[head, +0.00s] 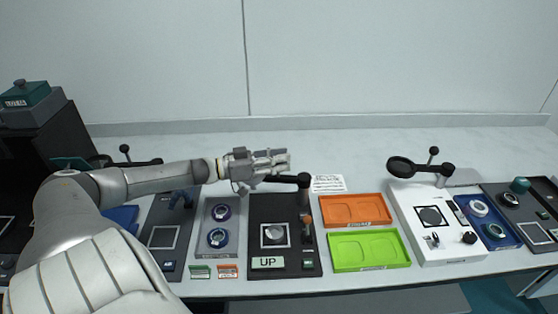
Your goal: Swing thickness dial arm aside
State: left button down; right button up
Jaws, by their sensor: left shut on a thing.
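A black swing arm (290,178), which I take to be the thickness dial arm, reaches left from the top of a dark post (304,192). The post stands at the back right of a black base plate (285,262). The plate bears a square stage with a round silver piece (274,233) and a white "UP" sign (267,263). My left gripper (277,161) is at the back of this plate, its fingers pointing right, shut at the arm's left part. The fingers and hand hide that end, so the exact grip is unclear. My right gripper is out of view.
An orange tray (388,222) and a green tray (404,262) lie to the right. A white instrument (462,254) with a black round-ended arm (402,166) stands further right. A grey tray with blue rings (217,253) lies left. The table behind is mostly clear.

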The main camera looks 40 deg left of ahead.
pick_arm(q)
jog(key=shift+a+r, duration=0.1)
jog(key=shift+r, duration=0.05)
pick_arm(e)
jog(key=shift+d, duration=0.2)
pick_arm(q)
jog(key=c, duration=1.2)
grip_release()
jog(key=shift+w, duration=0.1)
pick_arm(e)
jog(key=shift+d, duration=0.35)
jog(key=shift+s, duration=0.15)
pick_arm(q)
jog(key=shift+s+a+f, duration=0.2)
jog(key=shift+s+a, duration=0.2)
jog(key=shift+s, duration=0.35)
jog(key=shift+v, duration=5.15)
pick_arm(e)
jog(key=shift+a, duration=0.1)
pick_arm(q)
notch_tip(320, 180, up, 5)
jog(key=p, duration=0.5)
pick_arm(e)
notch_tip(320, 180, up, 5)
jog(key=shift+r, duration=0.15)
